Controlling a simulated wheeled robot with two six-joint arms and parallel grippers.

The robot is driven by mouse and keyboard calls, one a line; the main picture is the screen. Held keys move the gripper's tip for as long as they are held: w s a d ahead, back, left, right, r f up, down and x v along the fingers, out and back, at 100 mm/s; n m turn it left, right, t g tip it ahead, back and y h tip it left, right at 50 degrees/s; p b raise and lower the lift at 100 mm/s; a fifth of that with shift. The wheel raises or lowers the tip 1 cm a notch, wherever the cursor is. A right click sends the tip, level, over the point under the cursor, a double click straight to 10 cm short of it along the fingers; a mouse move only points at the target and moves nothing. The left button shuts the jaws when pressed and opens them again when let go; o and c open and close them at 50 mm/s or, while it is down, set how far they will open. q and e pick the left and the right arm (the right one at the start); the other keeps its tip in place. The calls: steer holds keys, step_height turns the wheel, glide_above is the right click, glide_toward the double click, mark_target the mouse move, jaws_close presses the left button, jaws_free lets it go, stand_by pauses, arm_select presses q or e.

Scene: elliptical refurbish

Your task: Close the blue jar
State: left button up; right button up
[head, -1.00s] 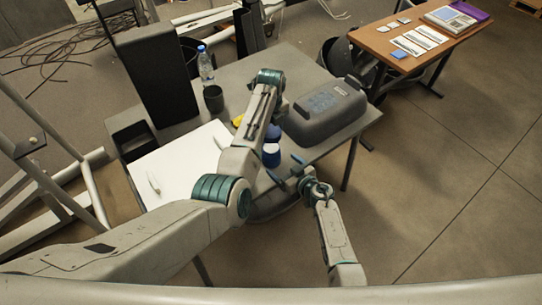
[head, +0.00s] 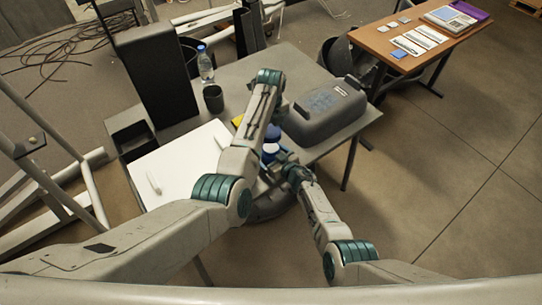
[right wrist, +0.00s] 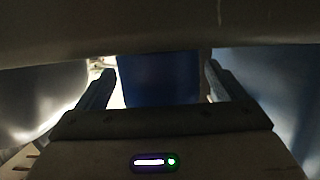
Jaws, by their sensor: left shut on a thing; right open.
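The blue jar (head: 270,149) stands near the front edge of the grey table, with a pale band visible. My left gripper (head: 273,124) is above it, shut on a blue piece (head: 273,132) that looks like the jar's lid; the wrist hides most of its fingers. I cannot tell whether lid and jar touch. My right gripper (head: 282,162) is beside the jar on its near right side. In the right wrist view the jar (right wrist: 158,80) stands between the two open fingers (right wrist: 160,88), with a gap on each side.
A grey case (head: 325,112) lies right of the jar. A white board (head: 185,160) is on the left of the table (head: 250,72). A dark cup (head: 213,98), a bottle (head: 206,64) and a yellow thing (head: 238,120) are further back. A tall black box (head: 160,75) stands at back left.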

mark_target(271, 147)
steer(key=c, duration=1.4)
arm_select(q)
steer(key=shift+f, duration=2.5)
steer(key=shift+f, duration=0.85)
steer(key=shift+f, duration=0.55)
arm_select(e)
steer(key=c, duration=0.5)
arm_select(q)
steer(key=m, duration=0.6)
steer(key=shift+d+m, duration=0.1)
steer(key=shift+m, duration=0.3)
arm_select(e)
steer(key=shift+c, duration=0.2)
